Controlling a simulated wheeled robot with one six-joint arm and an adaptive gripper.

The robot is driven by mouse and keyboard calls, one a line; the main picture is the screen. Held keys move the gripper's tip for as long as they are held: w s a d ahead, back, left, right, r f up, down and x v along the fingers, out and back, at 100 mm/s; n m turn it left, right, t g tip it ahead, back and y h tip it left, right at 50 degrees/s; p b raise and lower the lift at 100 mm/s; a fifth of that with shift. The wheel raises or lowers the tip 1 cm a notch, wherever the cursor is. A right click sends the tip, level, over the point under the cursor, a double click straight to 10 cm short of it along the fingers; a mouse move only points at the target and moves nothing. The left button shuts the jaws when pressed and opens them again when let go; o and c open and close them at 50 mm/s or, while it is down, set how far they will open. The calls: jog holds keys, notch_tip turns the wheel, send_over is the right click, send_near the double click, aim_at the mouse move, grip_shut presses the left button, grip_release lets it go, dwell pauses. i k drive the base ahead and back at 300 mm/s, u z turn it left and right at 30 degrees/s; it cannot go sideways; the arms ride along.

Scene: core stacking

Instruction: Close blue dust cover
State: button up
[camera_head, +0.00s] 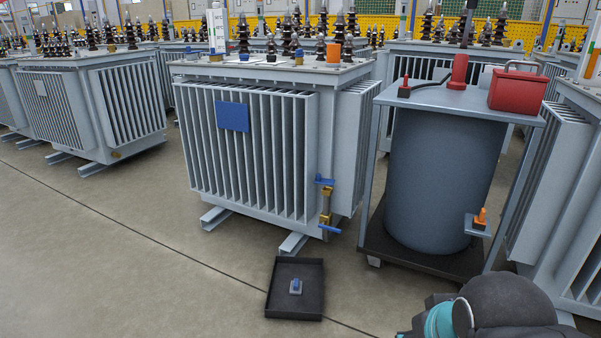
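Several blue parts show, and I cannot tell for sure which is the dust cover. On the middle transformer (250,150), a brass valve (325,205) hangs at the lower right corner. A small blue piece (324,181) sits at the valve's top, and a blue lever (330,229) sticks out at its bottom. Whether the blue piece is open or closed is too small to tell. A small blue-and-grey part (296,286) lies in a black tray on the floor. Part of my arm, dark with a teal band, shows at the bottom right. My gripper is not in view.
The black tray (294,313) lies on the floor before the transformer. A grey tank (440,180) on a wheeled frame stands at the right, with a red box (517,91) on top. Another transformer (90,115) stands at the left. The floor at the lower left is clear.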

aim_at(318, 179)
jog(key=i, duration=1.35)
jog(key=z, duration=0.65)
